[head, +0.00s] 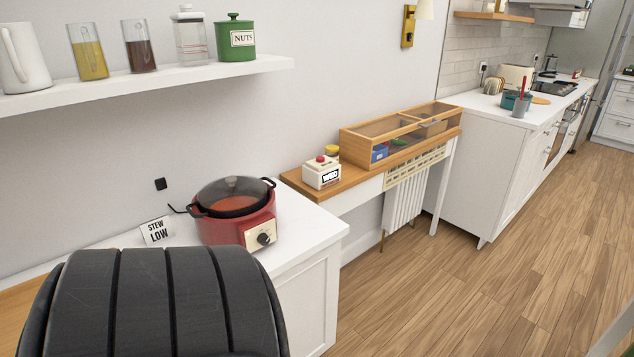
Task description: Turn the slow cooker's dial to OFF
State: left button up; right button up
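The slow cooker (222,229) stands on the white counter (301,231), with a red body, black handles and a glass lid (231,187) on top. Its dial (263,239) is a dark knob on a cream panel (256,231) on the cooker's front right. The marks around the knob are too small to read, so I cannot tell its setting. A small card (157,231) reading "STEW LOW" stands just left of the cooker. Neither my left nor my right gripper is in view.
A wall shelf (140,81) with jars and a pitcher hangs above left. Right of the cooker, a wooden ledge (350,184) holds a small cream box (321,173) and a glass-topped case (400,136). The counter's lower left part is hidden. The wooden floor (480,270) at right is clear.

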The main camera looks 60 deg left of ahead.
aim_at(264, 239)
jog(key=u, duration=2.5)
jog(key=l, duration=0.1)
jog(key=i, duration=0.05)
